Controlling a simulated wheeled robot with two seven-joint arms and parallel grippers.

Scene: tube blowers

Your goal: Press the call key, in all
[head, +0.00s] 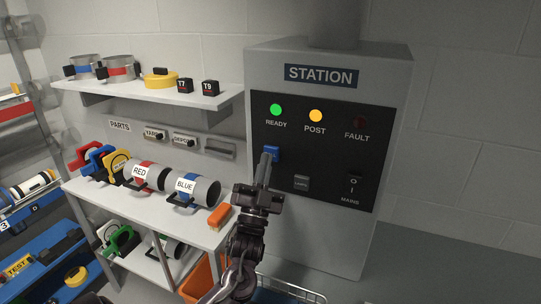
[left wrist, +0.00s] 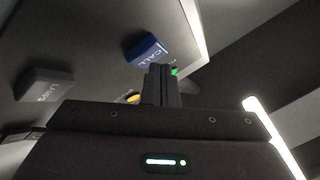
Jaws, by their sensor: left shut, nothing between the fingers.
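The station (head: 394,90) is a grey wall box with a black panel. Its blue call key (head: 274,151) sits below the green light; in the left wrist view the key (left wrist: 148,50) reads "CALL". My left gripper (head: 264,164) is shut and empty, its fingertips right by the call key and partly covering it. In the left wrist view the fingertips (left wrist: 162,70) overlap the key's edge; I cannot tell whether they touch it. My right gripper is not in view.
The READY light (head: 276,110) is green, the POST light (head: 315,116) amber, the FAULT light (head: 358,121) dark. A grey lamps key (head: 302,183) and the mains switch (head: 352,185) are on the panel's lower part. Shelves with tubes (head: 151,177) stand left.

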